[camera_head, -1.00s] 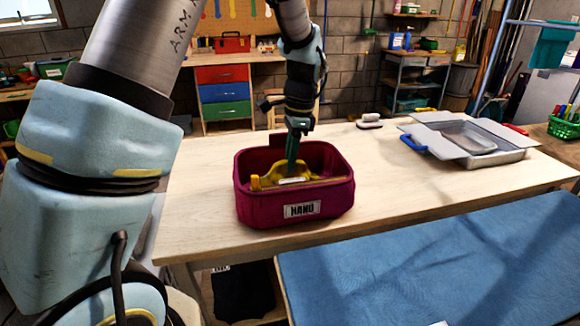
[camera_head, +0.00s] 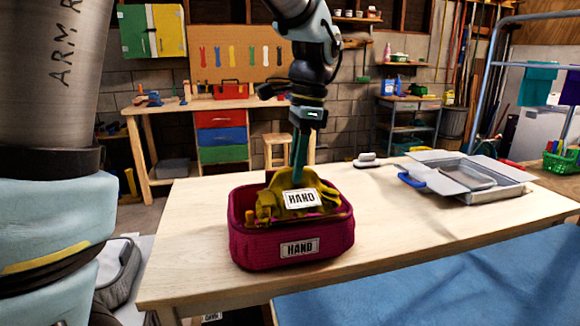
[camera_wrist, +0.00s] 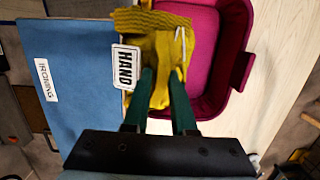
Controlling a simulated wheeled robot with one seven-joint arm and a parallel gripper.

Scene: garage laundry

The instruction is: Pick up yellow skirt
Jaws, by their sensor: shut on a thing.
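The yellow skirt (camera_head: 318,190) is bunched up in the crimson basket (camera_head: 290,248) and rises above its rim. It bears a white tag reading HAND. My gripper (camera_head: 299,178) points down from above and is shut on the skirt's upper part. In the wrist view, the green fingers (camera_wrist: 160,82) pinch the yellow cloth (camera_wrist: 165,50), which hangs over the basket's edge side. The basket (camera_wrist: 240,75) shows pink inside there. Whether the skirt's lower part still touches the basket floor is hidden.
The basket stands on a pale wooden table (camera_head: 400,225). A grey tray with flaps (camera_head: 470,180) and a brush (camera_head: 372,160) lie at the right. A blue ironing surface (camera_head: 450,280) is in front. A workbench (camera_head: 160,108) stands behind.

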